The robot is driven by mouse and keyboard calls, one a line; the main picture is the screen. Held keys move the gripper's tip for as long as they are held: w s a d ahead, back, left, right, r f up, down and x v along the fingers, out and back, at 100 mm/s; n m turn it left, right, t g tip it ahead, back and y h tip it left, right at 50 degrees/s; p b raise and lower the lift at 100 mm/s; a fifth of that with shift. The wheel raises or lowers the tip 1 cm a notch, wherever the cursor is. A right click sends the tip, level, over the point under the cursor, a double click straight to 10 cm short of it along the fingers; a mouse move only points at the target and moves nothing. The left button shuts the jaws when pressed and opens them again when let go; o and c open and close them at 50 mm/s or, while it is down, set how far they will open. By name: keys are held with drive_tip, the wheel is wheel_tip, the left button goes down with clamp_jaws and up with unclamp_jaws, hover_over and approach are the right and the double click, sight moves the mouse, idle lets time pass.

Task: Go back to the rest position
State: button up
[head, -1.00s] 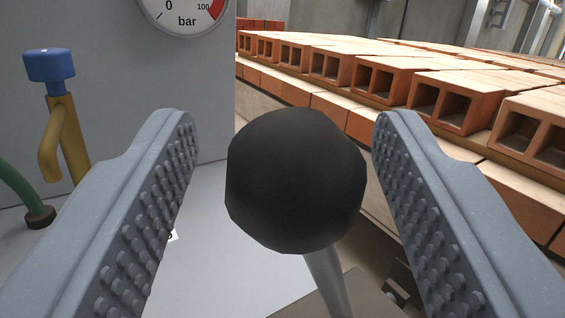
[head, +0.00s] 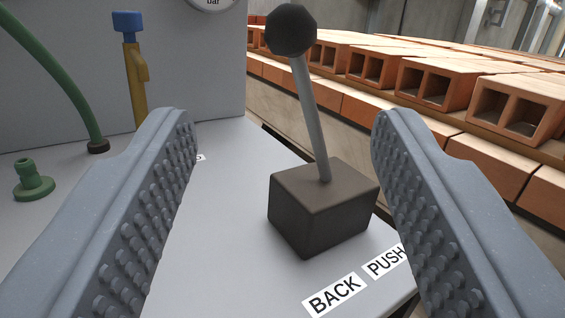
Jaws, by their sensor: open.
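My gripper (head: 283,135) is open, with its two studded grey jaws on the left and right of the picture and nothing held between them. Ahead of it stands a lever (head: 312,115) with a black ball knob (head: 291,30) on a grey rod. The rod rises from a dark box-shaped base (head: 323,207) and leans to the left towards its top. The knob is above and beyond the jaw tips, and the jaws do not touch it.
The lever base sits on a light grey panel with labels BACK (head: 333,295) and PUSH (head: 385,261). At left are a yellow valve with a blue cap (head: 128,22), a green hose (head: 70,85) and a green fitting (head: 33,180). Hollow bricks (head: 435,82) lie in rows at right.

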idle(0.3)
drive_tip(key=w+r+g+y, duration=0.1)
drive_tip(key=w+r, duration=0.2)
drive_tip(key=r, duration=0.6)
drive_tip(key=w+r+y, duration=0.1)
drive_tip(key=w+r, duration=0.1)
drive_tip(key=r, duration=0.6)
drive_tip(key=s+d+r+g, duration=0.1)
drive_tip(key=s+r, duration=0.1)
drive_tip(key=r, duration=0.7)
drive_tip(key=s+d+r, duration=0.1)
drive_tip(key=d+r, duration=0.1)
drive_tip(key=r, duration=0.6)
drive_tip(key=s+d+r+g+h, duration=0.1)
drive_tip(key=s+d+r+g, duration=0.1)
drive_tip(key=s+r, duration=2.2)
drive_tip(key=shift+s+d+m+g, duration=0.3)
drive_tip(key=shift+s+d, duration=0.4)
drive_tip(key=shift+s, duration=0.35)
